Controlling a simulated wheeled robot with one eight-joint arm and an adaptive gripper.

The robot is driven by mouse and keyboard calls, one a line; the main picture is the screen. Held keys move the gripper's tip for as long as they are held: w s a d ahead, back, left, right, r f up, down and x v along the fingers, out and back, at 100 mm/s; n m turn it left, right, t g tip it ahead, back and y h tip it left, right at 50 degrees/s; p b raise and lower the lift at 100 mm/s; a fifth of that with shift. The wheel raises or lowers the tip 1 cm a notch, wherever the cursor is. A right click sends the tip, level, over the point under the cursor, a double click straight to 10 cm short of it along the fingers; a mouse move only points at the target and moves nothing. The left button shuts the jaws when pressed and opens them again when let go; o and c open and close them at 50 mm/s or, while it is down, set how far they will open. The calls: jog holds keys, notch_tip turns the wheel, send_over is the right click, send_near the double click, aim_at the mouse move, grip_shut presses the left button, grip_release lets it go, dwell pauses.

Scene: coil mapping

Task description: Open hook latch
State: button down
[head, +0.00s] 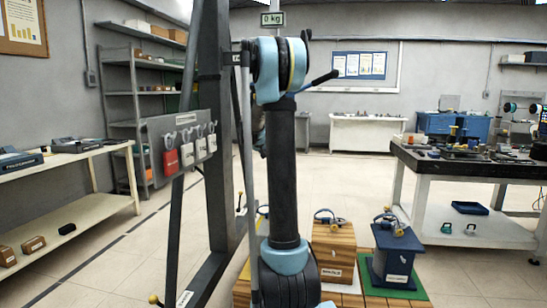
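I cannot make out a hook or its latch in the head view. My own light-blue and dark arm stands upright in the middle and covers the area behind it. My gripper cannot be made out, so its state does not show. A display reading "0 kg" (272,19) hangs at the top, just above my arm's upper joint. A wooden block (334,262) and a dark blue block (396,260) stand at the lower right of my arm, each with a shackle-like fitting on top.
A dark steel frame post (216,150) rises just left of my arm. A grey board (181,135) with red and white tags hangs beside it. A workbench (470,163) stands at right, a pale bench (65,155) at left.

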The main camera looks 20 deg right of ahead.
jog(key=shift+w+d+r, duration=0.1)
jog(key=shift+w+d, duration=0.05)
jog(key=shift+d, duration=0.05)
jog(key=c, duration=1.4)
grip_release()
jog(key=shift+a, duration=0.1)
jog(key=shift+s+a+r, duration=0.2)
jog(key=shift+s+a, duration=0.1)
jog(key=shift+s, duration=0.15)
jog(key=v, duration=1)
jog(key=shift+s+a+r, duration=0.15)
jog(key=shift+a+r, duration=0.05)
jog(key=shift+a, duration=0.05)
jog(key=shift+s, duration=0.1)
